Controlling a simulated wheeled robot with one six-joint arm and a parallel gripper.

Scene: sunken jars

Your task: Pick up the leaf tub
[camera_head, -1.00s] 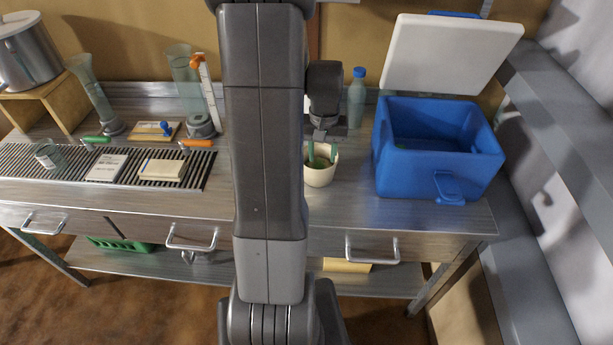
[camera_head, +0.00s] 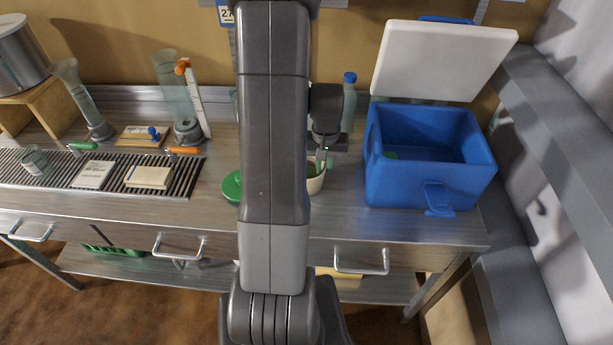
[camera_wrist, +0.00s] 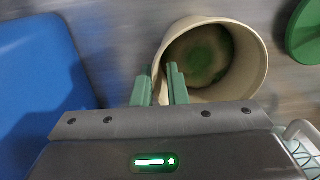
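The leaf tub (camera_wrist: 257,55) is a cream, round, open tub with green and brown matter inside. In the head view the tub (camera_head: 317,184) is partly hidden behind my arm, above or on the steel bench. My gripper (camera_wrist: 160,82) has green fingers and is shut on the tub's wall, one finger inside the rim and one outside. In the head view my gripper (camera_head: 325,160) is at the tub's rim. I cannot tell whether the tub's base touches the bench.
A blue cooler box (camera_head: 430,180) with its white lid raised stands right of the tub. A green disc (camera_head: 231,187) lies to the left, partly behind my arm. A capped bottle (camera_head: 349,108) stands behind. Glass cylinders and a drain grate are further left.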

